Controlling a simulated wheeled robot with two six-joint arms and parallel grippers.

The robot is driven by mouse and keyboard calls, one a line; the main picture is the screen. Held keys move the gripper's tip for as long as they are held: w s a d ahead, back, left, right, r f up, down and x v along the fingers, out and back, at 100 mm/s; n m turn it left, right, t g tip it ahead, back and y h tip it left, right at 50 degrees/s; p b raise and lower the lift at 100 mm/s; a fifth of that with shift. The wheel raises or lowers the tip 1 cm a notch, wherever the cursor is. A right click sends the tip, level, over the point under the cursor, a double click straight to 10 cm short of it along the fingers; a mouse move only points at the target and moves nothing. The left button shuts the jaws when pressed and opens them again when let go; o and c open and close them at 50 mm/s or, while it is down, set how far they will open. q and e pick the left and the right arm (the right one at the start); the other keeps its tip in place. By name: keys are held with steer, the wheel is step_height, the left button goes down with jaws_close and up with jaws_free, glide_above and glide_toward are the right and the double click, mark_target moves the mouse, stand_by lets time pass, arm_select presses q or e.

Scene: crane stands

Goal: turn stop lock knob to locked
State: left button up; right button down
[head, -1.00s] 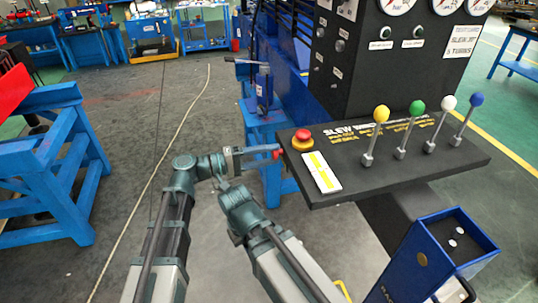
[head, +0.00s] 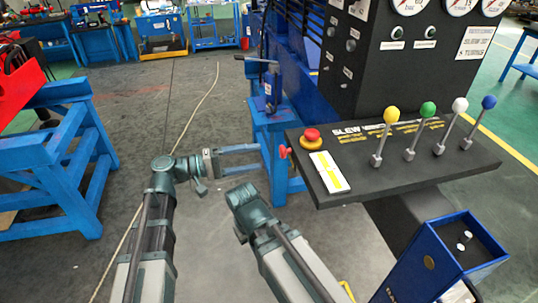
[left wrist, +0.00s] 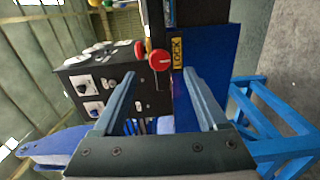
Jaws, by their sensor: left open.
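The stop lock knob (head: 285,152) is a small red knob on the left end of the black console. In the left wrist view the red knob (left wrist: 159,60) is a round face with a small pale mark, beside a yellow LOCK label (left wrist: 177,53). I cannot tell which way the knob is turned. My left gripper (head: 261,158) is open and empty, a short gap left of the knob. In the left wrist view its fingers (left wrist: 160,75) stand apart, with the knob in line between the tips. My right arm shows in part, its gripper out of sight.
The console (head: 420,166) carries a red mushroom button (head: 311,136), a white-and-yellow card (head: 329,172) and several ball-topped levers. A blue stand (head: 272,125) is behind my left gripper. A blue bin (head: 440,255) stands at lower right.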

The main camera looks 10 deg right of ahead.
arm_select(q)
steer(key=a, duration=0.6)
steer(key=shift+s+a, duration=0.15)
steer(key=shift+a, duration=0.1)
steer(key=s+a+f+y, duration=0.2)
steer(key=f+y, duration=0.2)
steer(key=f, duration=0.3)
steer(key=s+a+f+y, duration=0.1)
steer(key=s+f+y, duration=0.1)
steer(key=f+y, duration=0.35)
steer(key=s+a+f+y, duration=0.4)
steer(key=a+f+y, duration=0.5)
steer(key=a, duration=0.6)
steer(key=s+d+m, duration=0.4)
steer(key=s+d, duration=0.1)
steer(key=d, duration=0.6)
steer(key=shift+s+f+g+y, duration=0.15)
steer(key=shift+s+g+y, duration=0.2)
steer(key=shift+g, duration=0.05)
steer(key=shift+d, duration=0.1)
